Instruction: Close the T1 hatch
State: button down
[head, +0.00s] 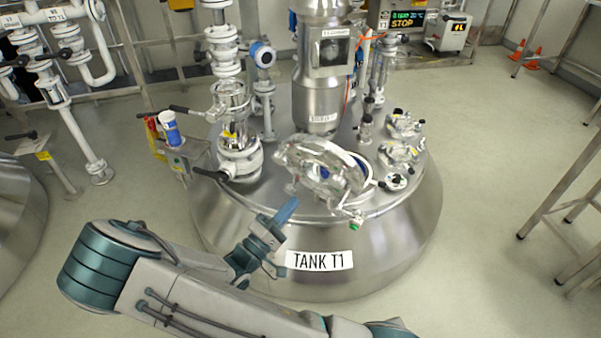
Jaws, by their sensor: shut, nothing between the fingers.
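The T1 tank (385,252) stands in the middle of the head view, with a "TANK T1" label on its front. The T1 hatch (318,166) is on the tank top towards the front. Its round metal lid looks raised and tilted over the opening, with a pale ring behind it at the right; how far open it is I cannot tell exactly. My gripper (287,209) is shut and empty, in front of and a little left of the hatch, apart from it as far as the picture shows. Its blue fingers point up towards the hatch's lower left side.
A steel column (319,90) rises behind the hatch. Valves and white pipes (240,155) stand at the left of the tank top, small capped ports (402,152) at the right. A metal frame (570,190) stands far right. The floor between is clear.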

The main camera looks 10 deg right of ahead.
jog(key=w+d+r+n+t+y+b, duration=0.1)
jog(key=w+d+r+t, duration=0.3)
jog(key=w, duration=0.6)
jog(key=shift+d+r+n+y, duration=0.25)
jog(key=shift+d+n+y, duration=0.15)
jog(key=shift+d+n, duration=0.35)
jog(key=shift+w, duration=0.1)
